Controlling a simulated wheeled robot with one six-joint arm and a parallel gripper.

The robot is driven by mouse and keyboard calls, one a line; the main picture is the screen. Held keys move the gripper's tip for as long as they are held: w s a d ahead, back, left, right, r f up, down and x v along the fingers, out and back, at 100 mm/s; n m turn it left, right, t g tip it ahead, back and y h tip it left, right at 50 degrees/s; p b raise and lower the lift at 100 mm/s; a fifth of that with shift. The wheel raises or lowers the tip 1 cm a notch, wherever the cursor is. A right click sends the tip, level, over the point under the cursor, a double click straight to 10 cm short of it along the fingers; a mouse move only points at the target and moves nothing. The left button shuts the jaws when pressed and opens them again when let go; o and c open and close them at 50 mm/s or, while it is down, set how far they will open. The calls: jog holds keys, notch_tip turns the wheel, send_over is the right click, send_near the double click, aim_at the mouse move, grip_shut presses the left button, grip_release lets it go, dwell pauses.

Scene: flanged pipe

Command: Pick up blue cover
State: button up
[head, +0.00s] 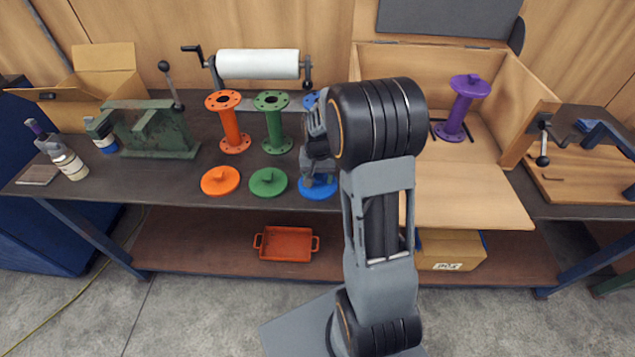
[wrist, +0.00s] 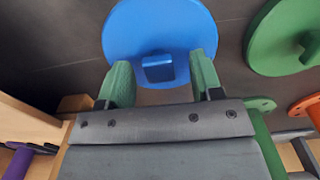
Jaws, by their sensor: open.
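The blue cover (head: 318,188) is a flat round disc with a small block handle, lying on the dark workbench. In the wrist view the blue cover (wrist: 150,30) is at the top, with its handle between the two fingertips. My gripper (wrist: 158,72) is open, its green-tipped fingers on either side of the handle with gaps. In the head view my gripper (head: 318,172) is just above the cover, and my arm hides part of it. A blue flanged pipe (head: 310,100) stands behind, mostly hidden by my arm.
A green cover (head: 268,182) lies close beside the blue one, with an orange cover (head: 220,181) further left. Orange (head: 230,125) and green (head: 273,125) flanged pipes stand behind them. A purple flanged pipe (head: 460,110) stands in the open wooden box (head: 465,195) at right.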

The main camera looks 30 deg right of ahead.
jog(key=shift+f, duration=0.5)
jog(key=shift+c, duration=0.3)
jog(key=c, duration=0.9)
